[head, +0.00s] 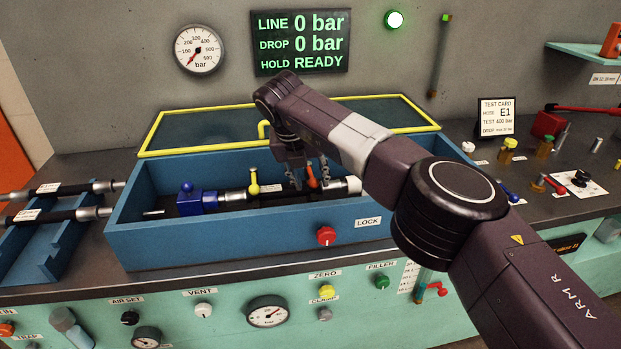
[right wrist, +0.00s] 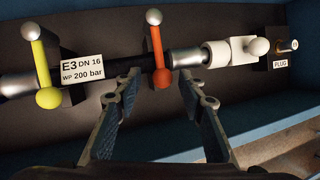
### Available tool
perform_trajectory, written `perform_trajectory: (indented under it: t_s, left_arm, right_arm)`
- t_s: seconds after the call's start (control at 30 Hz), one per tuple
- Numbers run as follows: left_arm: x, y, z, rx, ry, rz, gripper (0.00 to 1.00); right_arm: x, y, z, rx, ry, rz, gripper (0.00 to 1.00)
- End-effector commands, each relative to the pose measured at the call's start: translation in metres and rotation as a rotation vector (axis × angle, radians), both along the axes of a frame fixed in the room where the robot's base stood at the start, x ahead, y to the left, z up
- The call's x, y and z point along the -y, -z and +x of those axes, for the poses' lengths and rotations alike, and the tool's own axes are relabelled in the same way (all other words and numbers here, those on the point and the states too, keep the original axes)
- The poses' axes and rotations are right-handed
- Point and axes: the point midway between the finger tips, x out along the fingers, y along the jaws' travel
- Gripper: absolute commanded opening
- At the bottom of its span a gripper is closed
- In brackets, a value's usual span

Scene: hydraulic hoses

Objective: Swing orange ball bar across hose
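The orange ball bar (right wrist: 157,52) runs crosswise over the dark hose (right wrist: 182,58) in the right wrist view, with a pale ball at its far end and an orange ball at its near end. It also shows in the head view (head: 312,178), partly behind my right gripper (head: 307,177). The hose lies in the blue trough (head: 150,247) and has a label reading E3 DN 16, WP 200 bar. In the right wrist view my right gripper (right wrist: 160,84) is open, its fingertips apart on either side of the orange ball. Contact cannot be told. My left gripper is not in view.
A yellow ball bar (right wrist: 43,65) stands left of the label. A white fitting (right wrist: 235,50) and a plug (right wrist: 288,46) lie to the right. A yellow-framed lid (head: 200,128) stands raised behind the trough. A red lock knob (head: 326,236) is on the front wall.

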Motion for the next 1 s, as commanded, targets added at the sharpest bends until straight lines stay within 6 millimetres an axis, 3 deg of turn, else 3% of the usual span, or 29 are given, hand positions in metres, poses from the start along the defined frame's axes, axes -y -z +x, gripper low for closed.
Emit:
perform_trajectory:
  t_s: [0.27, 0.7, 1.0]
  left_arm:
    - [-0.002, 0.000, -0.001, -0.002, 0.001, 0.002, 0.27]
    - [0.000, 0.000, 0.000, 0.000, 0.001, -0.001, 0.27]
    - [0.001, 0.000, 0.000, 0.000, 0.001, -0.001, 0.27]
  right_arm:
    - [-0.003, -0.014, -0.006, 0.000, -0.001, 0.000, 0.37]
    - [-0.017, -0.093, -0.040, 0.002, -0.001, 0.000, 0.37]
    - [-0.020, -0.109, -0.047, 0.000, -0.001, 0.000, 0.37]
